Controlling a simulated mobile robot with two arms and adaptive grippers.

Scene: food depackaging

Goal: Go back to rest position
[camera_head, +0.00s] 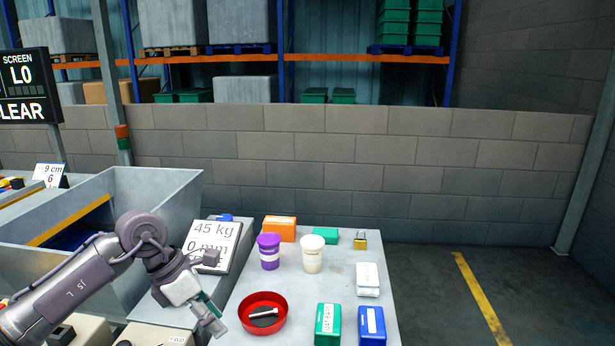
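My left arm comes in from the lower left. Its gripper (212,318) hangs over the left edge of the table (345,285), pointing down and to the right. It is left of the red bowl (246,325) and appears apart from it. The fingers are small and seen at an angle, so I cannot tell whether they are open or shut. I see nothing clearly held in them. The red bowl holds a dark piece with a white strip. My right arm and gripper are not in view.
A purple cup (269,252), white cup (312,254), orange box (279,229) and white pack (368,279) stand on the table. Green (328,325) and blue (371,325) boxes are at its front. A grey hopper (150,190) is left. Floor at right is clear.

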